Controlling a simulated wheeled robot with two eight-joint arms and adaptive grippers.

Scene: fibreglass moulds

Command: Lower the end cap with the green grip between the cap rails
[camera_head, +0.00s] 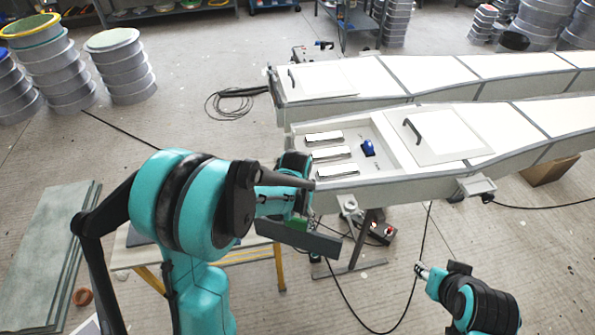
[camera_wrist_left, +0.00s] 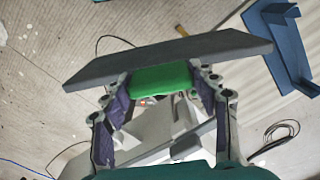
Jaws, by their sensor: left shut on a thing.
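The end cap is a dark grey flat plate (camera_head: 312,241) with a green grip (camera_head: 299,224). My left gripper (camera_head: 290,217) is shut on the green grip, and the cap hangs clear of the floor, in front of the near mould's left end. In the left wrist view, the fingers (camera_wrist_left: 162,88) flank the green grip (camera_wrist_left: 160,79), and the cap (camera_wrist_left: 170,58) spans beyond them. The near white mould (camera_head: 372,183) lies to the right. I cannot make out the cap rails; my arm covers part of the mould's end. My right gripper (camera_head: 424,270) is at the lower right, away from the cap.
A second mould (camera_head: 335,102) lies behind. The near mould's recess holds several metal-topped pieces (camera_head: 332,154) and a blue object (camera_head: 367,147). A yellow-legged table (camera_head: 262,257) stands beneath my left arm. A blue bracket (camera_wrist_left: 290,50) shows in the wrist view. Cables cross the floor.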

